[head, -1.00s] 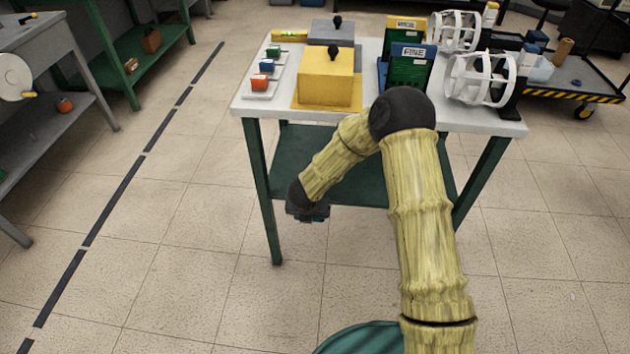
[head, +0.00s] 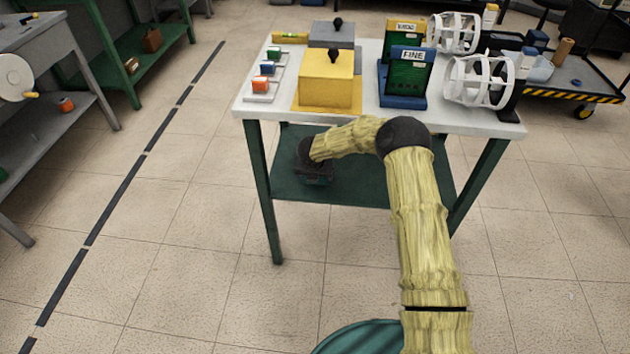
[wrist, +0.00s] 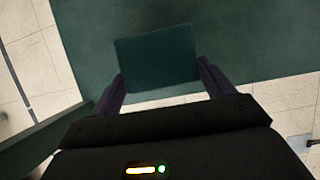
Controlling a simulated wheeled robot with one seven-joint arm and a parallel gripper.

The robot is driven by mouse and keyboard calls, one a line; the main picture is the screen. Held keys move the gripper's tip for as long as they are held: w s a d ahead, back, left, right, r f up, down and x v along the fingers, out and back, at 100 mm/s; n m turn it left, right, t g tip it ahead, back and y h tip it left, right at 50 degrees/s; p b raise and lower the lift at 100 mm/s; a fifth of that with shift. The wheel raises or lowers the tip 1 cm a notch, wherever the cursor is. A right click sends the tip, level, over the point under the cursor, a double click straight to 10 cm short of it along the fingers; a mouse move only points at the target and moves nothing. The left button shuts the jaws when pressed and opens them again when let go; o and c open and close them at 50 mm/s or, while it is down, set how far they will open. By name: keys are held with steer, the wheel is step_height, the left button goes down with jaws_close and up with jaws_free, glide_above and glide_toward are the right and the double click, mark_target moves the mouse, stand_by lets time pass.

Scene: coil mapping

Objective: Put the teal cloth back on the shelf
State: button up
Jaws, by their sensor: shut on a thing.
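In the wrist view the teal cloth (wrist: 158,58) is a flat, dark teal rectangle between the fingers of my gripper (wrist: 160,82). My gripper is shut on it. Behind the cloth is the dark green lower shelf (wrist: 255,40) of the table. In the head view my gripper (head: 315,178) is over the left part of that lower shelf (head: 370,185), under the tabletop. The cloth is hard to make out there. I cannot tell whether the cloth touches the shelf.
The white tabletop (head: 365,112) is above the shelf, with a yellow box (head: 328,82) and a FINE stand (head: 408,75) on it. A green front-left leg (head: 262,190) stands left of my gripper. The floor in front is clear.

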steer(key=shift+w, duration=0.3)
steer(key=shift+f+b, duration=0.55)
steer(key=shift+f, duration=1.15)
steer(key=shift+f, duration=0.1)
steer(key=o, duration=0.8)
steer(key=p+v, duration=0.2)
steer(key=v, duration=1)
steer(key=shift+d, duration=0.1)
